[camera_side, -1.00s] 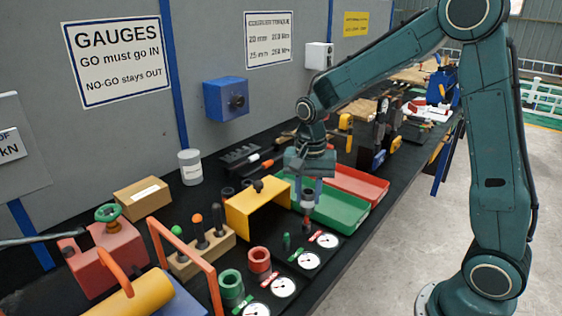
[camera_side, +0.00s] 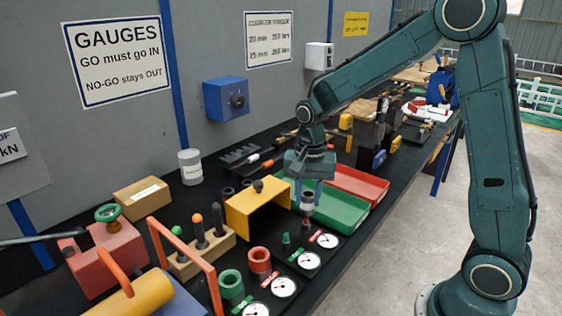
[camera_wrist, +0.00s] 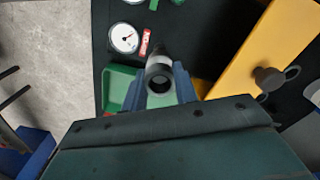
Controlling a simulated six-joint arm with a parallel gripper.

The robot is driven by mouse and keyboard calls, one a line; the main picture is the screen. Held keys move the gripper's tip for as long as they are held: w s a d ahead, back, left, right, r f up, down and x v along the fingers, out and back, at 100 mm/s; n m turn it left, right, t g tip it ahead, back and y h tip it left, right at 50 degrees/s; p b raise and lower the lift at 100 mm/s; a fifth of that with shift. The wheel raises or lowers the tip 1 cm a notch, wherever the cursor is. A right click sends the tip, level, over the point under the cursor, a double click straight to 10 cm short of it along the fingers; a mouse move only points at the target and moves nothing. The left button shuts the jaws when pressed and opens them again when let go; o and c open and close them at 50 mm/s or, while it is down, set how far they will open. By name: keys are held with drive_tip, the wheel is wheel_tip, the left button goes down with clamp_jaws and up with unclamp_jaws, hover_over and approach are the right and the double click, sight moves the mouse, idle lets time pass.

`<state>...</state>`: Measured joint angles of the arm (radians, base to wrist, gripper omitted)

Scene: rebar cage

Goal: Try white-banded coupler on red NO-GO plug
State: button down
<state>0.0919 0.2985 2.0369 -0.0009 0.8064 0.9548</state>
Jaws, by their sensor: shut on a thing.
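My gripper (camera_side: 309,186) is shut on a dark hollow coupler (camera_side: 308,198) with a white band, held roughly upright above the front edge of the bench. In the wrist view the coupler (camera_wrist: 160,76) stands between the blue fingers, its open upper end facing the camera. A small red plug (camera_side: 307,223) shows directly below the coupler in the side view, beside a red tag (camera_side: 314,235). I cannot tell whether the coupler touches the plug. In the wrist view the coupler hides the plug. The green plug (camera_side: 286,240) stands to the left, with nothing on it.
A yellow bridge-shaped stand (camera_side: 257,208) is close on the left. Green (camera_side: 345,217) and red (camera_side: 370,187) trays lie behind and to the right. Several white dials (camera_side: 327,241) line the front edge. A red ring (camera_side: 259,260) and a green ring (camera_side: 232,285) stand nearer the camera.

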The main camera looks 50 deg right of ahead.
sight(307, 206)
drive_tip(key=shift+f, duration=1.75)
drive_tip(key=c, duration=1)
unclamp_jaws()
wheel_tip(307, 206, up, 14)
drive_tip(key=shift+f, duration=0.1)
idle(1.1)
